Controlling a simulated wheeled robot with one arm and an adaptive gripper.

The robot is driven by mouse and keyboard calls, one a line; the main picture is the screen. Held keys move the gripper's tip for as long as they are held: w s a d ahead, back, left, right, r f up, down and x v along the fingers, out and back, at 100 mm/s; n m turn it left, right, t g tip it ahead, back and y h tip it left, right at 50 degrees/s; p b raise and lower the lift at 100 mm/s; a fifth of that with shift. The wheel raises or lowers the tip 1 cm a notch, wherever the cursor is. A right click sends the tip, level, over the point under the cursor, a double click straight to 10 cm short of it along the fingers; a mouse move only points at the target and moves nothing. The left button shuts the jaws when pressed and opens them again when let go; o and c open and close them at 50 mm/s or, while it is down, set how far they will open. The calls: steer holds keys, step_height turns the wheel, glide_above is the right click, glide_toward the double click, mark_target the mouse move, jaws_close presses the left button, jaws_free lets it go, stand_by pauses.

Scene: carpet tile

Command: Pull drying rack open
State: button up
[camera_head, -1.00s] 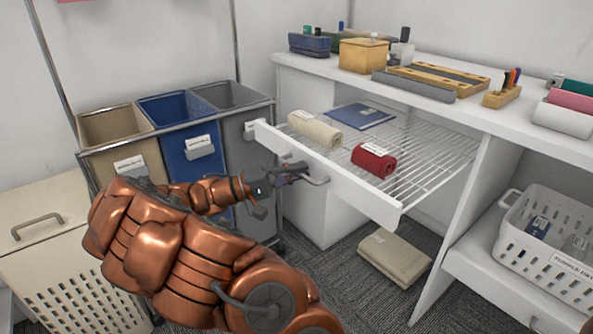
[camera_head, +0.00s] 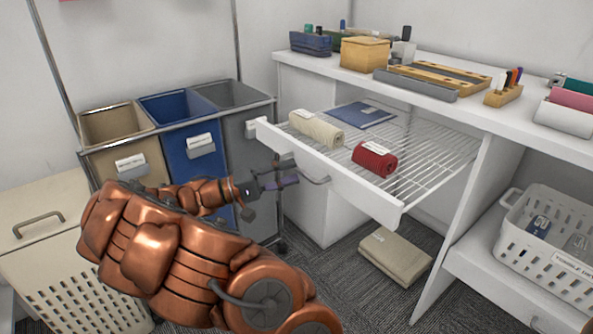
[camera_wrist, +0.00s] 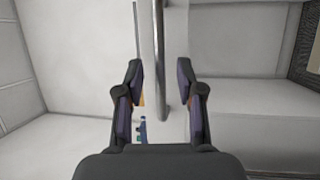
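The drying rack (camera_head: 425,150) is a white wire shelf with a white front panel. It stands pulled out from under the white counter. Its grey bar handle (camera_head: 318,181) is on the front panel, and it also shows in the wrist view as an upright grey bar (camera_wrist: 160,60). My gripper (camera_head: 290,172) is just left of the handle in the head view. In the wrist view its two fingers (camera_wrist: 161,85) are spread wide and empty, with the bar in line between them and apart from both.
A rolled beige towel (camera_head: 315,130), a rolled red towel (camera_head: 375,160) and a blue folded cloth (camera_head: 362,115) lie on the rack. Sorting bins (camera_head: 185,150) stand at left. A beige folded item (camera_head: 395,257) lies on the carpet below. A white basket (camera_head: 545,250) is at right.

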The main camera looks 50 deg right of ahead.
steer(key=v, duration=0.9)
stand_by(0.3)
steer(key=s+a+r+t+y+p, duration=0.35)
steer(key=s+r+y+p, duration=0.35)
steer(key=s+r+p, duration=0.75)
steer(key=s+a+r+n+t+y+p, duration=0.2)
steer(key=a+r+y+p, duration=0.1)
steer(key=a+p, duration=0.3)
steer(key=s+a+r+n+t+y+p, duration=0.2)
steer(key=a+p, duration=0.4)
steer(key=a, duration=0.3)
steer(key=s+a+r+n+t+y+p, duration=0.3)
steer(key=s+a+r+n+p, duration=0.1)
steer(key=a, duration=0.4)
steer(key=shift+r+y+p, duration=0.4)
steer(key=shift+r+p, duration=0.35)
steer(key=shift+p, duration=0.45)
steer(key=shift+s, duration=0.25)
